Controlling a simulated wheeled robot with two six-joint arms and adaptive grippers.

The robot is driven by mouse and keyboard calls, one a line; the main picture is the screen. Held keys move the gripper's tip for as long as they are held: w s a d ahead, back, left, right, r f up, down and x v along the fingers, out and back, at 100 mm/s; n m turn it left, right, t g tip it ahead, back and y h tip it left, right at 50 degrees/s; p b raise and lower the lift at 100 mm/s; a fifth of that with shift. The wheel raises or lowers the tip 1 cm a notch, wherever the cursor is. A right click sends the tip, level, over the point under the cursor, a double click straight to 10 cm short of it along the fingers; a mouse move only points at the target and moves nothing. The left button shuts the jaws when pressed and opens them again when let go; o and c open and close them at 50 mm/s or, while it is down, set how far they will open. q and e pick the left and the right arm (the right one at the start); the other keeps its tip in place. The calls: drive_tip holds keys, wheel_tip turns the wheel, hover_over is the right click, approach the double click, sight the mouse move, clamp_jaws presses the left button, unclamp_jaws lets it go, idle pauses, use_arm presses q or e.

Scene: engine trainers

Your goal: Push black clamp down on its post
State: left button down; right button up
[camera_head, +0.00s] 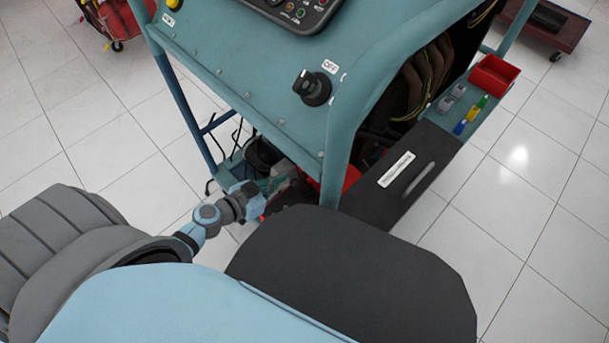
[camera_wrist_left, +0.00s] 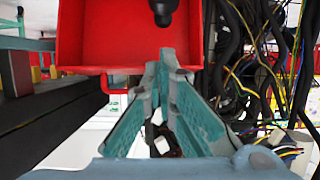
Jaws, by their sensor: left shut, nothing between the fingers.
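My left gripper (camera_head: 284,180) reaches low into the engine stand, beside its front post in the head view. In the left wrist view its teal fingers (camera_wrist_left: 167,62) are closed together, with nothing between the tips. A dark rounded piece (camera_wrist_left: 162,10) shows at the top edge of that view, in front of a red box and just beyond the fingertips. I cannot tell whether it is the black clamp. No clamp or post can be made out clearly in the head view, where the arm and the stand hide much of that area. My right gripper is out of view.
The red box (camera_wrist_left: 95,35) is close ahead of the fingertips. Loose cables (camera_wrist_left: 260,70) hang to their right. The teal engine stand (camera_head: 235,75) has a key switch (camera_head: 312,88) and a side shelf with a red tray (camera_head: 494,75). Tiled floor (camera_head: 530,200) is clear at right.

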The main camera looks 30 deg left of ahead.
sight(304, 175)
use_arm(q)
drive_tip(key=b+x, duration=0.4)
drive_tip(key=x, duration=0.5)
drive_tip(key=shift+f, duration=0.15)
drive_tip(key=shift+w+d, duration=0.1)
drive_tip(key=shift+w, duration=0.35)
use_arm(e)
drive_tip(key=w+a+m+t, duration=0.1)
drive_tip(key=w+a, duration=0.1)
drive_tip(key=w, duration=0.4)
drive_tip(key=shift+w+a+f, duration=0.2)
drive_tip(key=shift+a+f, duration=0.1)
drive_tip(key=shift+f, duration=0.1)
use_arm(q)
drive_tip(key=shift+s, duration=0.1)
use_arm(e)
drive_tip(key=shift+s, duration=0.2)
